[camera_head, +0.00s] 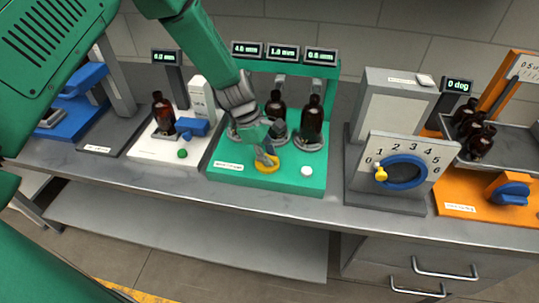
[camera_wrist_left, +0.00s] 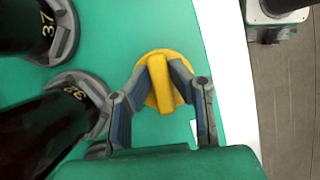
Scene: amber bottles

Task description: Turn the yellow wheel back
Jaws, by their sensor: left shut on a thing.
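The yellow wheel (camera_head: 262,167) lies on the front part of the green station (camera_head: 230,178) in the head view. In the left wrist view the yellow wheel (camera_wrist_left: 163,62) is a round disc with a raised bar across it. My left gripper (camera_head: 266,155) reaches down onto it from above. In the left wrist view the fingers of my left gripper (camera_wrist_left: 162,84) are closed on both sides of the raised bar. The fingers hide part of the disc in the head view. My right gripper is not in view.
Amber bottles (camera_head: 313,120) stand on round grey holders behind the wheel. A white knob (camera_head: 307,171) sits to its right on the same station. A grey station with a numbered dial (camera_head: 403,172) stands further right. A white station with a blue knob (camera_head: 192,127) is at left.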

